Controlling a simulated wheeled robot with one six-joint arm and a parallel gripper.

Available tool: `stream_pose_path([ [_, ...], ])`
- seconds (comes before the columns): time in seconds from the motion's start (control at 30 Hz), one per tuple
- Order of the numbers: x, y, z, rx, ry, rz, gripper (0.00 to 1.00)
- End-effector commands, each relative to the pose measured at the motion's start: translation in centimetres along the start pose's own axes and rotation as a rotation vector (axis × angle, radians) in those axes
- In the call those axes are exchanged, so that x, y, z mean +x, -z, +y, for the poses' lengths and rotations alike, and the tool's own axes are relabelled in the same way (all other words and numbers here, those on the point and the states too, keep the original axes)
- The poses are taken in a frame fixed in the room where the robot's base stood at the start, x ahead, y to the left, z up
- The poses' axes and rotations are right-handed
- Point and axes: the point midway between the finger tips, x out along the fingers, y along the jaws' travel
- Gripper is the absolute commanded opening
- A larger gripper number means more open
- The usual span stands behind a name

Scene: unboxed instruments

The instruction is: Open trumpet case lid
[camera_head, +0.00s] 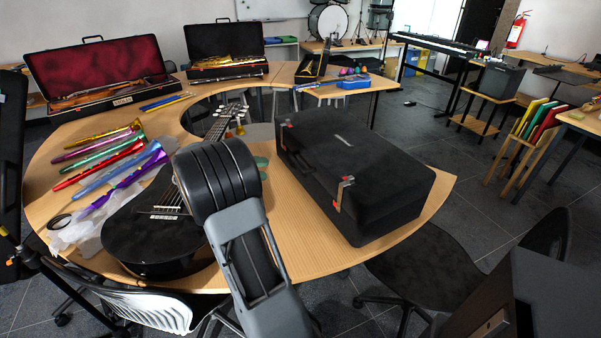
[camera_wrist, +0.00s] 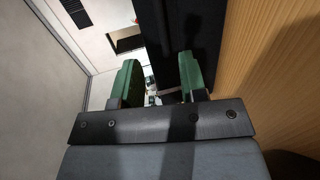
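A large black case (camera_head: 352,178) with a closed lid lies on the curved wooden table, right of centre in the head view. Metal latches with red parts (camera_head: 343,190) show on its left-facing side. My gripper (camera_head: 262,165) is left of the case, mostly hidden behind my arm; only a bit of green finger shows. In the wrist view, my gripper's two green fingers (camera_wrist: 158,85) stand apart with a gap between them. A black surface (camera_wrist: 175,35), likely the case, is beyond and between them. I cannot tell whether a finger touches it.
A black guitar (camera_head: 150,228) and several coloured tubes (camera_head: 105,165) lie left of my arm. An open violin case (camera_head: 100,75) and an open case with a brass instrument (camera_head: 226,50) stand at the back. The table (camera_head: 300,245) is bare in front of the black case.

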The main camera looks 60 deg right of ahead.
Motion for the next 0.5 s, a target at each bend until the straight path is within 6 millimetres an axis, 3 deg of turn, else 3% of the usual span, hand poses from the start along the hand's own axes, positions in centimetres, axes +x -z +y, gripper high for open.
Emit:
stream_pose_path([
  [0.5, 9.5, -0.1, 0.0, -0.003, -0.001, -0.004, 0.39],
])
